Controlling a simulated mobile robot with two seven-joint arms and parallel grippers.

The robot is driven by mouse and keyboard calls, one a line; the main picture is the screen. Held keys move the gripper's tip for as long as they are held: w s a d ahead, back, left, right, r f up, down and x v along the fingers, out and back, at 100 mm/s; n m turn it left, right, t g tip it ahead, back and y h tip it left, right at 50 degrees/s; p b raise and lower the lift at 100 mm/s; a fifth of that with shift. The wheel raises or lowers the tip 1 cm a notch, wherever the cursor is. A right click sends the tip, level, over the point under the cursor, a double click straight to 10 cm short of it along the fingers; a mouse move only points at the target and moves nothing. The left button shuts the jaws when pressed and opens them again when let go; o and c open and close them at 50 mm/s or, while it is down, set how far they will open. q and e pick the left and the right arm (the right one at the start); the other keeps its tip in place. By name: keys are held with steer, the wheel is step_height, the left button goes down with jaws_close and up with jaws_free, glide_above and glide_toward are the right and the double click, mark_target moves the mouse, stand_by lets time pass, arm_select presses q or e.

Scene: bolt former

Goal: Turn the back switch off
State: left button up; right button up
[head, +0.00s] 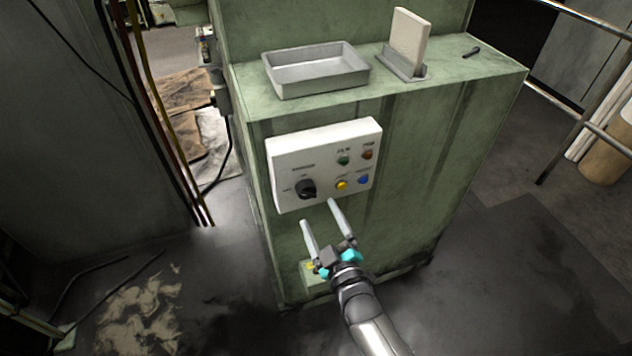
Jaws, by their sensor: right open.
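A white control panel (325,152) is fixed to the front of the green machine. A black rotary switch (306,189) sits at its lower left, with small labels around it too blurred to read. I cannot tell whether this is the switch called the back switch. My right gripper (317,211) is in front of the machine, its two pale fingers spread and pointing up toward the lower edge of the panel. It is open and empty, and appears just below the black switch in the picture. I cannot tell its distance from the panel. My left gripper is not in view.
Yellow (342,184), blue (363,180), green (344,160) and red (367,154) buttons are close beside the switch. A grey tray (316,89) and an upright pale plate (409,38) in a holder stand on top of the machine (420,150). Cables hang at left.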

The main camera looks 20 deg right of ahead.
mark_target(309, 195)
steer(key=w, duration=0.1)
steer(key=w+b, duration=0.2)
steer(key=w, duration=0.1)
steer(key=shift+w+a+f, duration=0.1)
steer(key=shift+a+f, duration=0.1)
steer(key=shift+a, duration=0.1)
steer(key=w+b, duration=0.2)
steer(key=w, duration=0.1)
steer(key=shift+w, duration=0.25)
steer(key=shift+s+m, duration=0.1)
steer(key=shift+m, duration=0.9)
steer(key=shift+s+m, duration=0.1)
steer(key=shift+m, duration=0.7)
steer(key=shift+d+r+m, duration=0.1)
steer(key=shift+r+m, duration=0.05)
steer(key=shift+m, duration=1.05)
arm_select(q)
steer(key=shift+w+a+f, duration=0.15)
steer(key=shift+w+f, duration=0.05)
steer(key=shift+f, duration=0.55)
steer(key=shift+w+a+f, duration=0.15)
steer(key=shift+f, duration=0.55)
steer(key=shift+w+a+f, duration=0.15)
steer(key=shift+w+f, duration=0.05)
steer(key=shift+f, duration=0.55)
arm_select(e)
steer(key=shift+m, duration=0.8)
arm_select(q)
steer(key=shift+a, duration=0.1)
